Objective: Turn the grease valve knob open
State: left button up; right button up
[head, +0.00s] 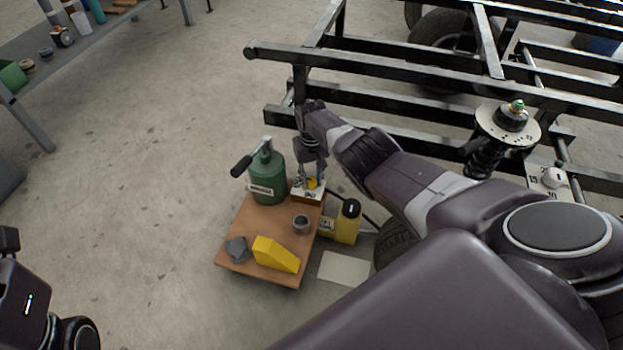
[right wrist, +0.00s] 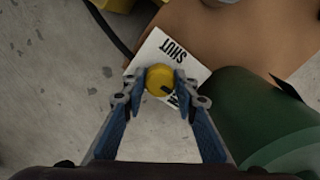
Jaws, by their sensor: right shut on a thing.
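The grease valve knob is a round yellow knob (right wrist: 159,80) with a dark mark, on a white plate (right wrist: 187,58) lettered SHUT; a second word is partly hidden. My right gripper (right wrist: 160,84) has its fingertips on either side of the knob and is shut on it. In the head view the right gripper (head: 312,181) reaches down to the yellow knob (head: 313,183) at the back right of a small wooden board. The green grease canister (head: 267,178) stands beside it. My left arm shows at the lower left; its fingers cannot be made out.
The black vehicle frame (head: 400,70) lies behind. The floor at left is clear.

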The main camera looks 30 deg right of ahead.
aim_at(312, 180)
dwell(0.5)
jog(key=o, duration=1.1)
jog(key=shift+c, duration=0.2)
jog(key=shift+o, duration=0.4)
jog(key=shift+r, duration=0.15)
jog(key=shift+w+r, duration=0.1)
jog(key=shift+r, duration=0.65)
notch_tip(312, 180, up, 10)
jog(key=shift+r, duration=0.15)
